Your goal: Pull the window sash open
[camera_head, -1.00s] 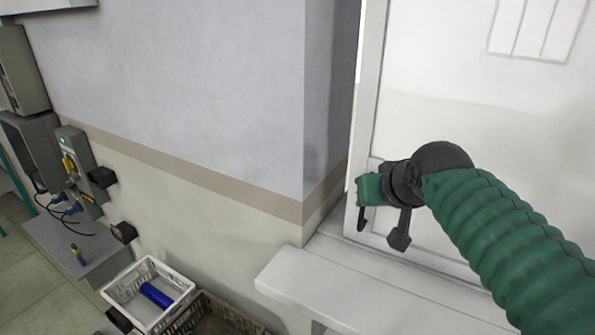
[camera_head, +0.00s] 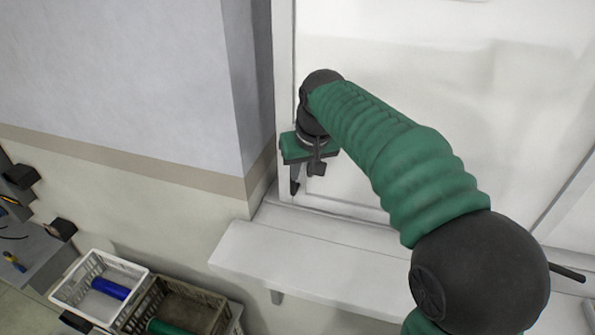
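The pale window sash (camera_head: 420,95) fills the upper right, with its upright frame edge (camera_head: 284,100) at its left. My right gripper (camera_head: 306,178), on a green-sleeved arm, is in front of the sash's lower left corner. Its two dark fingers point down with a gap between them, and nothing shows between them. I cannot tell whether a finger touches the frame. A sash handle is not clearly visible near the gripper; my wrist covers part of the frame there. My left gripper is out of view.
A white sill (camera_head: 300,262) juts out below the window. A wall corner (camera_head: 245,150) stands left of it. At lower left are a white crate (camera_head: 75,290) with a blue bobbin (camera_head: 110,289) and a brown crate (camera_head: 205,310) with a green one. A dark rod (camera_head: 567,273) shows at right.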

